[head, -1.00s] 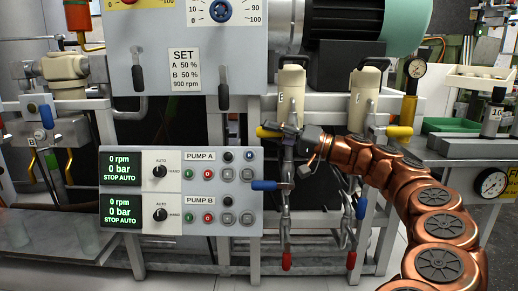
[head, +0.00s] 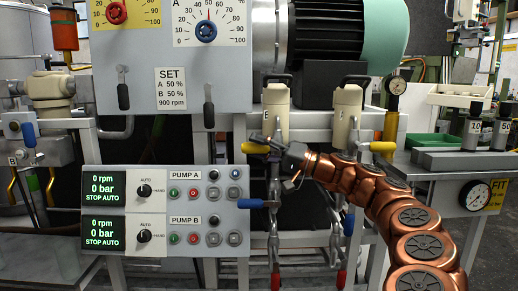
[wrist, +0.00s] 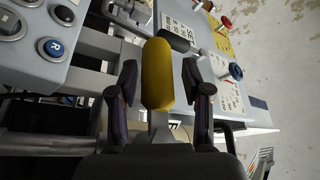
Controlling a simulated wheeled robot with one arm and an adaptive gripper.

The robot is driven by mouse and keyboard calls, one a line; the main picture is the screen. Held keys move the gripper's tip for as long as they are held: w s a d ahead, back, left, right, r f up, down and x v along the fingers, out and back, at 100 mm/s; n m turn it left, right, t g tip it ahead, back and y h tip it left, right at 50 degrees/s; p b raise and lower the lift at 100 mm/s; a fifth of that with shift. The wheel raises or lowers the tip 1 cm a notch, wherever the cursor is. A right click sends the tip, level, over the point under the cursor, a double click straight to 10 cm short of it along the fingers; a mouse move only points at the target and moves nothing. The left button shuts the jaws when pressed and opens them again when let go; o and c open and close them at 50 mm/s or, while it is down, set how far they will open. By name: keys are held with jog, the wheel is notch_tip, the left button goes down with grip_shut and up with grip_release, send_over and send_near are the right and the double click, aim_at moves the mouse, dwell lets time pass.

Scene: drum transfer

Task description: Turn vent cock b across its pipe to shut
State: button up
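A yellow lever handle (head: 255,147) points left from the pipework under the left cream housing (head: 277,115). I see no legible tag on it, so I cannot tell if it is vent cock b. My gripper (head: 272,144) is at this lever. In the wrist view the yellow handle (wrist: 157,75) lies between the two fingers of my gripper (wrist: 158,82). The fingers stand apart, with gaps on both sides of the handle. The lever's pivot is partly hidden by my gripper.
A blue lever (head: 258,203) sticks out left below my gripper. The pump panel (head: 165,212) is close on the left. A bench (head: 460,163) is at the far right.

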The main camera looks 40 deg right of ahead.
jog(key=shift+o, duration=0.3)
jog(key=shift+f, duration=0.1)
jog(key=v, duration=1.2)
jog(key=shift+a, duration=0.1)
